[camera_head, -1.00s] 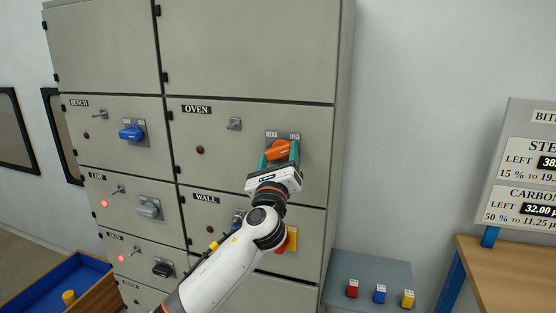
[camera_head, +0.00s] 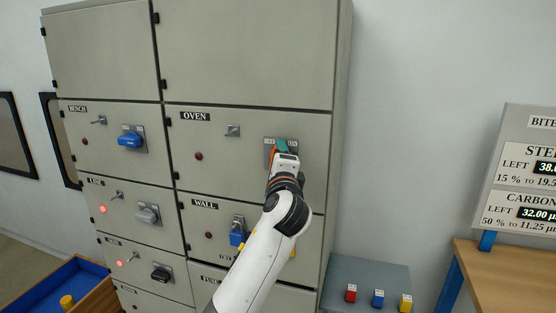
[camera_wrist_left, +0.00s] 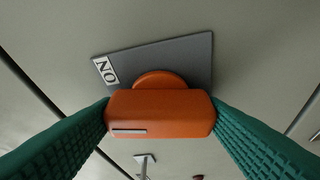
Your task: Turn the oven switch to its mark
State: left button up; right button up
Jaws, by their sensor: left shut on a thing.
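The oven switch has an orange handle (camera_wrist_left: 160,113) with a short pale line near one end. It stands on a grey plate (camera_head: 293,146) on the OVEN panel, with labels at the plate's top. In the head view my gripper hides most of the handle. My right gripper is not in view.
A small toggle (camera_head: 233,131) and a dark red lamp (camera_head: 198,156) are left of the switch. A blue WALL switch (camera_head: 237,234) is below, close to my arm. Several small coloured blocks stand on a grey box (camera_head: 365,272) at lower right.

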pick_arm(q)
jog(key=shift+n+g+p, duration=0.4)
jog(key=shift+n+g, duration=0.1)
jog(key=shift+n, duration=0.6)
jog(key=o, duration=1)
